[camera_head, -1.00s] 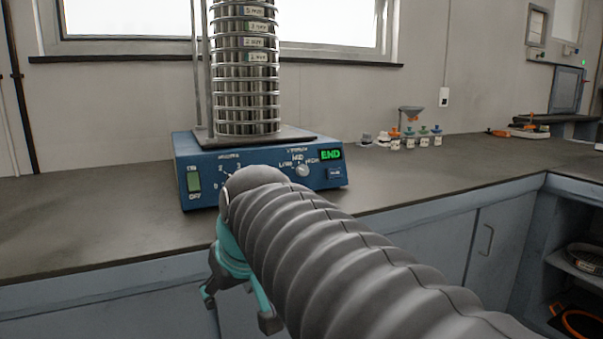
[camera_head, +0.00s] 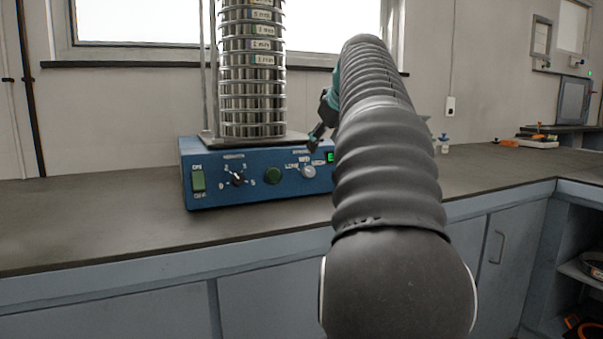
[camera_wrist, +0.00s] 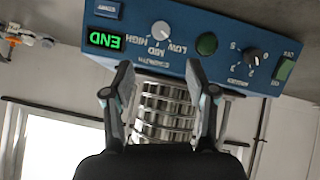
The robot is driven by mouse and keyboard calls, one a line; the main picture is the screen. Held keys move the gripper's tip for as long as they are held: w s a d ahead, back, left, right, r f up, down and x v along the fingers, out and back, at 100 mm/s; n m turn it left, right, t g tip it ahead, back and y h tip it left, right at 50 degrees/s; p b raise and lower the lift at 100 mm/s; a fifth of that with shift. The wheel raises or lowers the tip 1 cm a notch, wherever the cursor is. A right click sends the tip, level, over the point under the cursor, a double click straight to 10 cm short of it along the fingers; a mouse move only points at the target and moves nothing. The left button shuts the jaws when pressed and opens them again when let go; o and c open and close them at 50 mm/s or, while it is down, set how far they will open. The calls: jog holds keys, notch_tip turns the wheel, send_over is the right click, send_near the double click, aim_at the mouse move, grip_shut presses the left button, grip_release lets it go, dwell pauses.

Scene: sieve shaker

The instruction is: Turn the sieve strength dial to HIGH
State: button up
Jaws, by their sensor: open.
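The blue sieve shaker base (camera_head: 215,187) stands on the counter. Its grey strength dial (camera_head: 308,171) is on the right part of the front panel. In the wrist view, which is upside down, the dial (camera_wrist: 160,32) shows beside the LOW, MID and HIGH labels; its exact pointer setting is too small to tell. My gripper (camera_head: 316,135) is open and empty, just above the dial in the head view. In the wrist view my gripper's (camera_wrist: 159,78) two fingers are spread wide, with the dial ahead between them and apart from them.
The metal sieve stack (camera_head: 252,85) stands on the base. The panel also has a black timer knob (camera_head: 237,178), a dark green round button (camera_head: 272,176), a green ON/OFF switch (camera_head: 198,181) and a green END display (camera_wrist: 106,40). The counter's left side is clear.

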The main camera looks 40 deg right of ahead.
aim_at(310, 171)
jog(key=b+x, duration=0.1)
jog(key=x, duration=1.2)
jog(key=shift+r+b, duration=0.1)
jog(key=shift+b, duration=0.3)
jog(key=shift+a, duration=0.1)
grip_shut()
